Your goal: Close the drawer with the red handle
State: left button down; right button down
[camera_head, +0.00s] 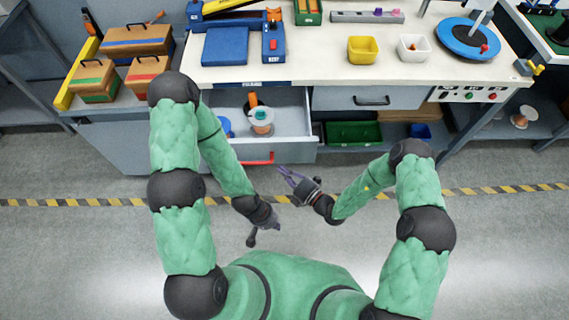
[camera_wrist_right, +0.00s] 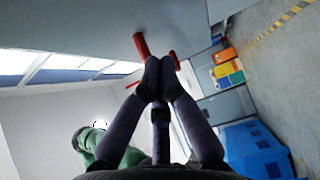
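The drawer (camera_head: 293,124) under the white worktop is pulled out, with its red handle (camera_head: 258,160) on its front. The handle also shows in the right wrist view (camera_wrist_right: 141,45), just beyond my fingertips, which hide its middle. My right gripper (camera_head: 281,173) is just in front of the drawer, near the handle's right end. In the right wrist view its fingers (camera_wrist_right: 159,74) converge with their tips together and nothing seen between them. I cannot tell whether they touch the handle. My left gripper (camera_head: 252,240) hangs lower, away from the drawer, pointing down; its fingers are too small to judge.
Inside the drawer are a white spool-like part (camera_head: 261,121) and a blue piece. A closed drawer with a black handle (camera_head: 371,101) sits to the right, above a shelf with a green bin (camera_head: 354,134). The floor in front, with a striped line, is clear.

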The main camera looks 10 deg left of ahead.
aim_at(276, 155)
pick_arm(q)
jog(key=shift+f+b, duration=0.4)
jog(key=shift+f, duration=0.2)
pick_arm(e)
jog(key=shift+w+a, duration=0.15)
jog(key=shift+w, duration=0.75)
jog(key=shift+w+a, duration=0.1)
jog(key=shift+w, duration=0.8)
